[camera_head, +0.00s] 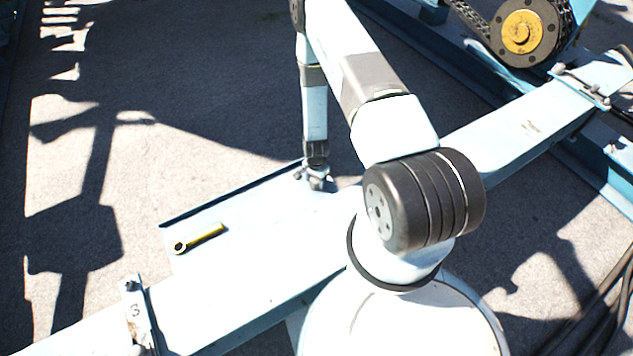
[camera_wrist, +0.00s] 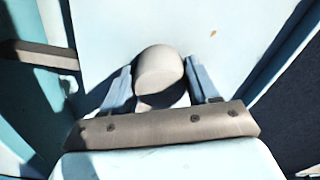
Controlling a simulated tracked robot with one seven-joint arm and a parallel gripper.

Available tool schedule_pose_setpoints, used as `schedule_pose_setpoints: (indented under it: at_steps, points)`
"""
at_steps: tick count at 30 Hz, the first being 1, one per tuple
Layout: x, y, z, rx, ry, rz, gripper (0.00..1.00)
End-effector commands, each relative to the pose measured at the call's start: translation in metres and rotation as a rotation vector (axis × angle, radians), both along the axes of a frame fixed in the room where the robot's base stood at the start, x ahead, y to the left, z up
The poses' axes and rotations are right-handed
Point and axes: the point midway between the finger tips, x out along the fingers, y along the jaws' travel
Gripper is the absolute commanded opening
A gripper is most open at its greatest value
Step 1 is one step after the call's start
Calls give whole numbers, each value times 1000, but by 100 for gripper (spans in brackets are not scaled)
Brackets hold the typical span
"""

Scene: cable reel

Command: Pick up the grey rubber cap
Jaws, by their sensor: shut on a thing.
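The grey rubber cap (camera_wrist: 160,72) is a rounded light-grey piece in the middle of the wrist view. My gripper (camera_wrist: 164,84) is shut on it, with one bluish finger on each side. Light-blue metal lies behind the cap, and I cannot tell whether the cap touches it. In the head view my gripper (camera_head: 316,181) points down at the far edge of the light-blue plate. The cap is too small there to make out clearly between the fingers.
A light-blue beam (camera_head: 520,118) runs to the upper right. A yellow-hubbed wheel with a chain (camera_head: 523,33) stands at the top right. Cables lie at the right edge.

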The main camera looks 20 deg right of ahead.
Motion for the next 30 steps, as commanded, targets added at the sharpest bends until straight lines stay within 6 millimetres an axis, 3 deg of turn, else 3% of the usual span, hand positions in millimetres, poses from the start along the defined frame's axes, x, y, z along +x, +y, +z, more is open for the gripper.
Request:
schedule_pose_setpoints:
  at_steps: [6, 17, 23, 30]
  points:
    - [0, 0, 0, 0, 0, 0, 29]
    - [1, 0, 7, 0, -2, 0, 29]
    - [0, 0, 35, 0, -2, -2, 29]
    - [-44, 9, 85, 1, 1, 0, 29]
